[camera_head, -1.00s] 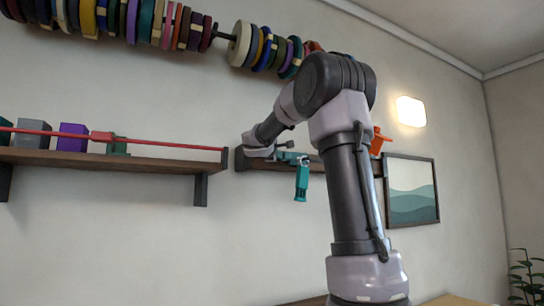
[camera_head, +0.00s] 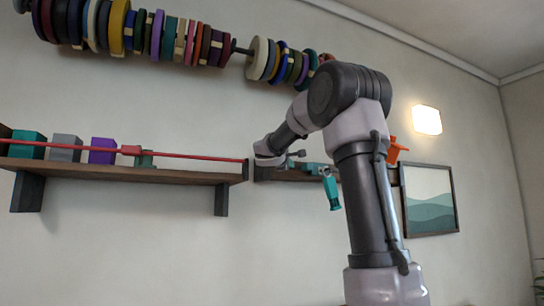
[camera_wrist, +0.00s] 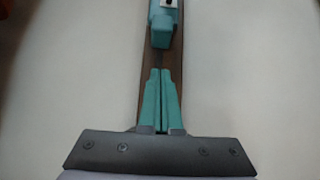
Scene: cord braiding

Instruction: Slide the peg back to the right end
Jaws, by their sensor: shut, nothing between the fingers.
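A teal block (camera_wrist: 163,28), likely the peg, shows at the top of the wrist view with a small white and dark fitting above it. It lies over a dark wooden board. My gripper (camera_wrist: 161,72) has two teal fingers pressed together. Their tips point at the block with a small gap, over the board. In the head view, a teal piece (camera_head: 331,193) hangs below the right wall shelf (camera_head: 272,174), beside the end of my arm. My fingers are hard to tell apart from the teal parts there.
The left shelf (camera_head: 190,177) carries teal, grey and purple blocks, with a red rod (camera_head: 200,156) along it. A rod of coloured rings (camera_head: 170,40) hangs above. A framed picture (camera_head: 429,200) and an orange piece (camera_head: 396,148) are at the right. The wall between is bare.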

